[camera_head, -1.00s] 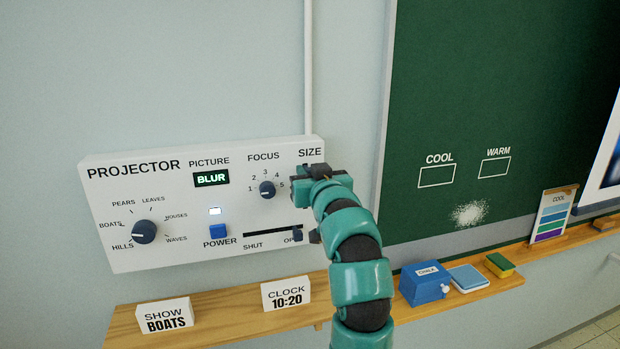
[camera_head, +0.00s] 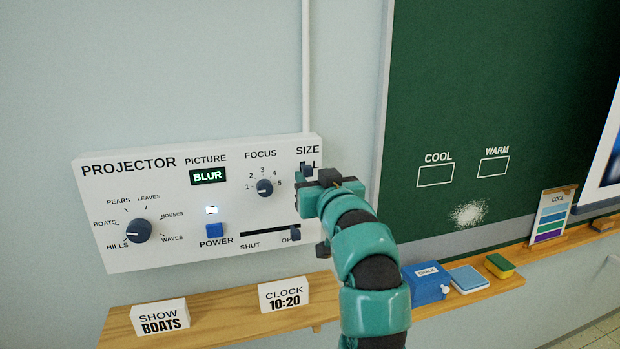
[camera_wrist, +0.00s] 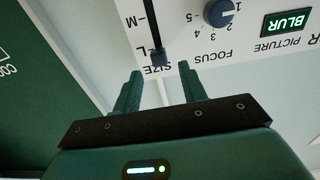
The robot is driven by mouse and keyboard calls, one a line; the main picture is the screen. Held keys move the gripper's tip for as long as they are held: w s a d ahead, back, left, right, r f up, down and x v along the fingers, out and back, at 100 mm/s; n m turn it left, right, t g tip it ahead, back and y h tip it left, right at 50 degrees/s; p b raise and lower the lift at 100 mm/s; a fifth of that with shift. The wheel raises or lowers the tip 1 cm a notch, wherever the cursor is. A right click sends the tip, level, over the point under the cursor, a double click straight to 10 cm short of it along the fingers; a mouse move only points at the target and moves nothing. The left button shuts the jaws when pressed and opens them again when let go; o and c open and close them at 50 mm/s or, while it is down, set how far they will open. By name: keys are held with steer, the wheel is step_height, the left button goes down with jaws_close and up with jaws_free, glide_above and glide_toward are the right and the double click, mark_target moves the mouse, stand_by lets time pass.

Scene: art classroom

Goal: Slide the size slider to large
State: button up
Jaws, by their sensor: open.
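The white projector panel (camera_head: 165,262) hangs on the wall. Its SIZE slider has a vertical slot (camera_wrist: 149,25), and its dark knob (camera_head: 306,170) is at the top end, beside the L mark. In the wrist view, which is upside down, the knob (camera_wrist: 159,59) sits next to L and the word SIZE, with M farther along the slot. My gripper (camera_head: 311,185) is just below and in front of the knob, hiding the lower slot in the head view. Its two fingers (camera_wrist: 160,72) are apart and empty, with the knob just beyond the gap between their tips.
The focus knob (camera_head: 264,187), picture dial (camera_head: 138,231), power button (camera_head: 214,230) and shutter slider knob (camera_head: 295,234) are on the panel left of my arm. The display (camera_head: 209,177) reads BLUR. A wooden shelf (camera_head: 230,307) with signs and chalk things runs below.

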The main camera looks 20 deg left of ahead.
steer(key=b+v, duration=0.5)
steer(key=v, duration=0.7)
steer(key=shift+w, duration=0.1)
